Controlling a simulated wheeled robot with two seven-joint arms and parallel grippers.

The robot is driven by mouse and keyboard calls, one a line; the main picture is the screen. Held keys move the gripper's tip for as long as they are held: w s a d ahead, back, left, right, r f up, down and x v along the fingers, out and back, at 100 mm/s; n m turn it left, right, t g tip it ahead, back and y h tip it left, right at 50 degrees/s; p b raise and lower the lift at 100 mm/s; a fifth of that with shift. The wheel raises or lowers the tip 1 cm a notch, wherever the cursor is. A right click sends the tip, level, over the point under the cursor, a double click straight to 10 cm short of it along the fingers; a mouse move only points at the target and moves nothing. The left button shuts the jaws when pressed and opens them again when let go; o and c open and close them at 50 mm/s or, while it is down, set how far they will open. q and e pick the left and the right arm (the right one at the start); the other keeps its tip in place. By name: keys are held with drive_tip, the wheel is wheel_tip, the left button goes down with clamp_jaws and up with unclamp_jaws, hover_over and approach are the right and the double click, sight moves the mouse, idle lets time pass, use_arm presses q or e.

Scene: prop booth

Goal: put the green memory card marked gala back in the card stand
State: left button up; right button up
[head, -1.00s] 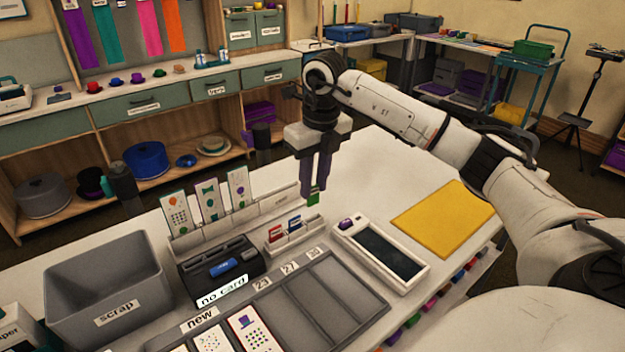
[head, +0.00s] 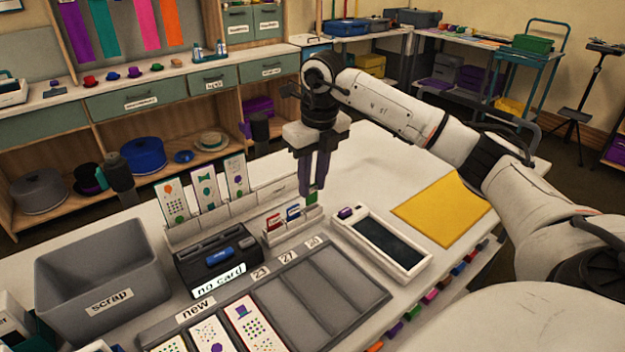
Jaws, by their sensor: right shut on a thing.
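The small white card stand (head: 293,231) is on the white counter, holding a red card (head: 274,221) and a blue card (head: 293,211). My right gripper (head: 313,193) is over the right end of the stand, pointing down and shut on the green memory card. The card is almost wholly hidden by the fingertips and the stand, so I cannot read its mark or tell whether it is seated in a slot. My left gripper is not in view.
A black holder marked "no card" (head: 218,265) and a grey "scrap" bin (head: 103,275) are to the left. A white device with a dark screen (head: 381,244) is close on the right, beside a yellow sheet (head: 441,207). A sectioned grey tray (head: 330,290) lies in front.

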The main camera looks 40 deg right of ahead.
sight(312, 192)
drive_tip(key=shift+f, duration=0.35)
drive_tip(key=shift+f+b, duration=0.75)
drive_tip(key=shift+f, duration=0.4)
drive_tip(key=o, duration=0.8)
drive_tip(key=r, duration=0.3)
drive_tip(key=s+r, duration=0.1)
drive_tip(key=r, duration=0.6)
drive_tip(key=shift+s+r, duration=0.1)
drive_tip(key=shift+s, duration=0.05)
